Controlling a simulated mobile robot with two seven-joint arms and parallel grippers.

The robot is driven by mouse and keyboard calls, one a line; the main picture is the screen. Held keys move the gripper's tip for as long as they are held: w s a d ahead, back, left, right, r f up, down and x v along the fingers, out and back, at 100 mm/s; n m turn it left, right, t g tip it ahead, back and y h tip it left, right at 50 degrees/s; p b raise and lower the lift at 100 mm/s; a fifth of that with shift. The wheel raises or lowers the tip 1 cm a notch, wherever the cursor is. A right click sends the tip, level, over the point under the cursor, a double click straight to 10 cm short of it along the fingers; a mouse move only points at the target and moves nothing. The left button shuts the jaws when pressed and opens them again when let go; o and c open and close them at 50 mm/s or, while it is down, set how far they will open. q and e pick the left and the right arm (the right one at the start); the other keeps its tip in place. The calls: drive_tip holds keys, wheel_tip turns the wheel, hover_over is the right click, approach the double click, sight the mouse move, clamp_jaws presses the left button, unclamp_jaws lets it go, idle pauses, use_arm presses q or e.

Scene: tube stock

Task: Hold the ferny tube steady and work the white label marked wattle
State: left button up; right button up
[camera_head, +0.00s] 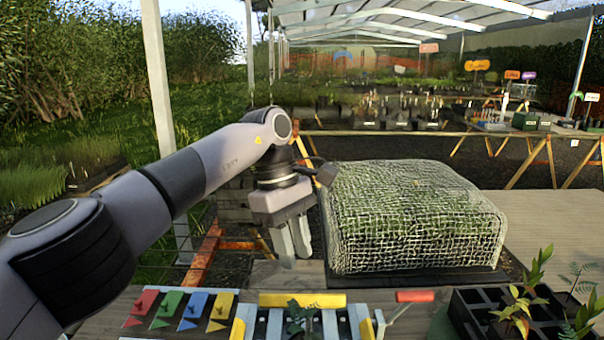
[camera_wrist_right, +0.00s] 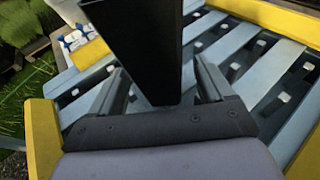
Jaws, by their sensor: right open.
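A small ferny plant (camera_head: 300,316) shows at the bottom edge in the head view, over the blue-grey slatted rack (camera_head: 274,325); its tube is cut off there. In the right wrist view a black tapered tube (camera_wrist_right: 140,40) stands between the fingers of my right gripper (camera_wrist_right: 160,88). The gripper is open around it, with a gap at the right finger. My right gripper is out of the head view. My left gripper (camera_head: 292,257) hangs fingers down above the bench, behind the rack, with nothing seen in it; its finger gap is unclear. I cannot make out a white label marked wattle.
A mesh-covered block (camera_head: 410,215) stands behind the rack. Red, green, blue and yellow tags (camera_head: 180,308) lie to its left. A red-topped grey bracket (camera_head: 415,296) and a black celled tray (camera_head: 475,310) with seedlings are to the right. The wrist view shows yellow rack edges (camera_wrist_right: 43,135).

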drive_tip(key=v, duration=1.2)
drive_tip(key=shift+s, duration=0.1)
